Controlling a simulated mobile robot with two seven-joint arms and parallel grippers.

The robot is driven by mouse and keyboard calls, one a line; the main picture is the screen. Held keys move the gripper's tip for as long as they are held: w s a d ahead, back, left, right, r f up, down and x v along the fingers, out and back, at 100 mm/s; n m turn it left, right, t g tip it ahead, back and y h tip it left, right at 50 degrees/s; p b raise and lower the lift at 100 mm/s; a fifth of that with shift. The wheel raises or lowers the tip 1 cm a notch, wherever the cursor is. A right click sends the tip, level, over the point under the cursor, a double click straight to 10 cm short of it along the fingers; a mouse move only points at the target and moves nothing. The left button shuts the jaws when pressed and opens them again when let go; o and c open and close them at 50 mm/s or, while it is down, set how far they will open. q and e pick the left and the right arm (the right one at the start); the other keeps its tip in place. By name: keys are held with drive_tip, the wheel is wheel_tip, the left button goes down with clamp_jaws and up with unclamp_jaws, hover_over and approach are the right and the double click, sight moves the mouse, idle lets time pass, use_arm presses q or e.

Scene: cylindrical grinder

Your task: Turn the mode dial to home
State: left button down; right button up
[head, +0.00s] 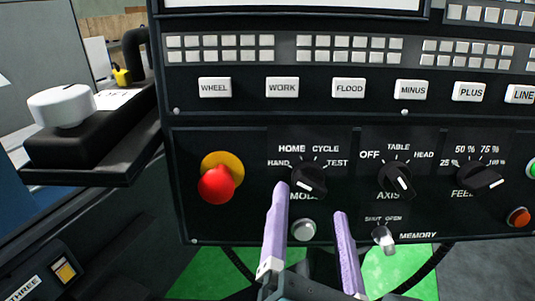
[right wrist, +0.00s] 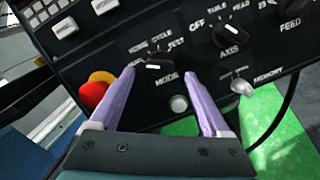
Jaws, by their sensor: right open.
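The mode dial (head: 309,181) is a black knob with a white mark on the control panel, below the labels HAND, HOME, CYCLE and TEST. I cannot tell for sure which label it points to. It also shows in the right wrist view (right wrist: 159,61). My right gripper (head: 311,200) has two purple fingers, open and empty, pointing at the panel. In the head view its left fingertip is just left of and below the dial, and its right fingertip is lower right. In the right wrist view the dial lies between the fingertips (right wrist: 160,73). My left gripper is out of view.
A red emergency button (head: 216,185) is left of the dial. The axis dial (head: 396,180) and feed dial (head: 480,180) are to the right. Labelled buttons (head: 282,87) run above.

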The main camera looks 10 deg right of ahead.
sight(311, 192)
drive_tip(key=shift+x, duration=1.7)
drive_tip(key=shift+c, duration=0.2)
clamp_jaws()
